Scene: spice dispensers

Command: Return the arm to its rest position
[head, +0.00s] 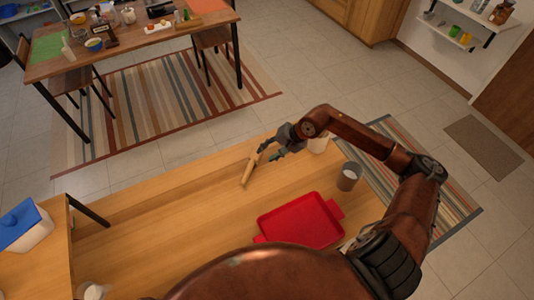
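My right arm comes in from the right. Its dark gripper (268,153) is over the far part of the wooden table (180,230), with its two fingers spread apart and nothing seen between them. A slim light-brown wooden piece (249,170) is just left of the fingertips, its upper end close to one finger; I cannot tell whether they touch. My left gripper is not in view.
A red tray (300,221) lies on the table's right half. A grey cup (349,176) stands right of it, and a white container (318,145) is partly hidden behind my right wrist. A blue-lidded box (24,226) is at far left. The table's left middle is clear.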

